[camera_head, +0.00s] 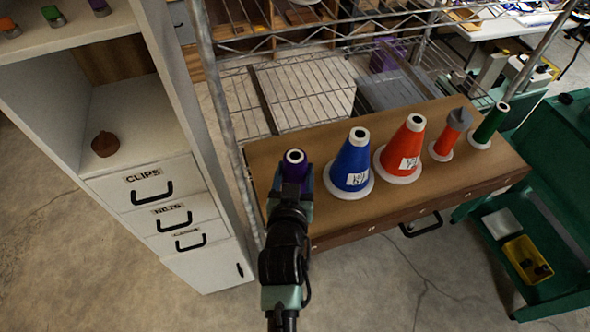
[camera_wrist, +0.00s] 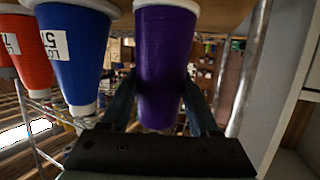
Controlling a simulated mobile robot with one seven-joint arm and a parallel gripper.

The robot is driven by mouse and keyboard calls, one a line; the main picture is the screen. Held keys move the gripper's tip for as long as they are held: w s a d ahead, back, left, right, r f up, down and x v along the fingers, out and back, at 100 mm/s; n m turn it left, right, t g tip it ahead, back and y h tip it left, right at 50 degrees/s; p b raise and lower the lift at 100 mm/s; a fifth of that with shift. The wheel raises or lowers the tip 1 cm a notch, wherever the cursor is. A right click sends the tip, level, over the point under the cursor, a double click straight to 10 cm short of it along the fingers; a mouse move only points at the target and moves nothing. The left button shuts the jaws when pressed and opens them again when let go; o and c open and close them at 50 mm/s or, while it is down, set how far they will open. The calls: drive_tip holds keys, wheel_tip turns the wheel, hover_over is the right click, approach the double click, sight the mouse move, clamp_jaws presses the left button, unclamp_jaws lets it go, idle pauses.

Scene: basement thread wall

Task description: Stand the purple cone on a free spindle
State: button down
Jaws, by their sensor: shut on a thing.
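The purple cone (camera_head: 295,168) is upright at the left end of a brown wooden board (camera_head: 352,121). My gripper (camera_head: 293,187) comes from the front and is shut on it. In the wrist view, which is upside down, the purple cone (camera_wrist: 164,60) sits between the two fingers (camera_wrist: 162,100), its white base near the board. I cannot tell whether the base touches the board. The gripper hides the cone's lower part in the head view. Any spindle under it is hidden, and no bare spindle is clearly visible.
A blue cone (camera_head: 352,166) stands just right of the purple one, then a red cone (camera_head: 403,154), a smaller orange-and-grey cone (camera_head: 449,141) and a green cone (camera_head: 490,126). A white drawer cabinet (camera_head: 145,170) is left, a wire rack (camera_head: 300,95) behind, a green cart (camera_head: 545,180) right.

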drive_tip(key=shift+f, duration=0.1)
idle(0.3)
drive_tip(key=shift+f+b, duration=0.25)
drive_tip(key=shift+b, duration=0.1)
drive_tip(key=shift+c, duration=0.2)
unclamp_jaws()
drive_tip(key=shift+s, duration=0.1)
drive_tip(key=b+v, duration=0.2)
drive_tip(key=v, duration=1.1)
drive_tip(key=shift+b, duration=0.3)
drive_tip(key=shift+a+r, duration=0.1)
